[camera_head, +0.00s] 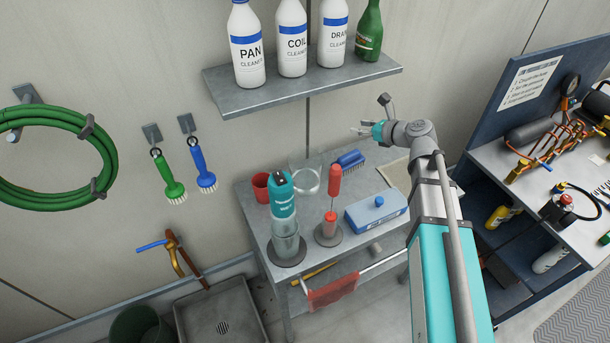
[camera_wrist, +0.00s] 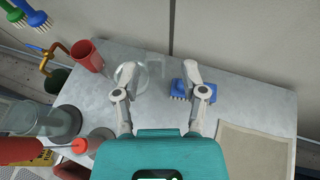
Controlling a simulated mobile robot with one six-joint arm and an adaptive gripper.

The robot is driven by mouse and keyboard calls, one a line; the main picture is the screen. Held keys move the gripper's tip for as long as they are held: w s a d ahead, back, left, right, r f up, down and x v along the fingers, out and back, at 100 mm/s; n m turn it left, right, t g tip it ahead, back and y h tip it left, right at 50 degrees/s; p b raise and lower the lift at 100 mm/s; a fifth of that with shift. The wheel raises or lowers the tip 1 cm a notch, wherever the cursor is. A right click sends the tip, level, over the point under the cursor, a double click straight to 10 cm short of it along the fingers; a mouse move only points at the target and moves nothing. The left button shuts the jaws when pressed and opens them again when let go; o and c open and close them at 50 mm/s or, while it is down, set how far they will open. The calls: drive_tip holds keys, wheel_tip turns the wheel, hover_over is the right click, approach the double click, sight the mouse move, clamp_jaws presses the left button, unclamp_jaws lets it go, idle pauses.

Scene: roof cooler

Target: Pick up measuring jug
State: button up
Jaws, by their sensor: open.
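A clear, see-through vessel, which looks like the measuring jug (camera_head: 305,181), stands on the grey bench (camera_head: 250,205) near the wall. It also shows in the wrist view (camera_wrist: 140,80), left of centre, partly behind my left finger; its handle and markings are hard to make out. My gripper (camera_head: 362,130) is raised above the back of the bench, right of the jug in the head view. In the wrist view its fingers (camera_wrist: 159,72) are spread and hold nothing. The left finger overlaps the jug's picture; the right overlaps a blue brush (camera_wrist: 199,91).
A red cup (camera_head: 261,187) stands left of the jug. A teal-topped bottle (camera_head: 283,195), a red-handled tool (camera_head: 334,180) and a blue box (camera_head: 376,211) stand in front. A shelf (camera_head: 310,84) with bottles hangs above. Bare bench lies around the jug and brush.

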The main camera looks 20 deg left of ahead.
wheel_tip(320, 180, down, 17)
drive_tip(key=b, duration=1.6)
drive_tip(key=shift+w+a, duration=0.15)
drive_tip(key=shift+w, duration=0.05)
drive_tip(key=shift+a, duration=0.1)
drive_tip(key=b+x, duration=0.3)
drive_tip(key=x, duration=0.4)
drive_tip(key=shift+w+a+f, duration=0.1)
drive_tip(key=shift+f, duration=0.05)
drive_tip(key=shift+w+a+f+b, duration=0.15)
drive_tip(key=shift+a+b, duration=0.15)
drive_tip(key=shift+a, duration=0.2)
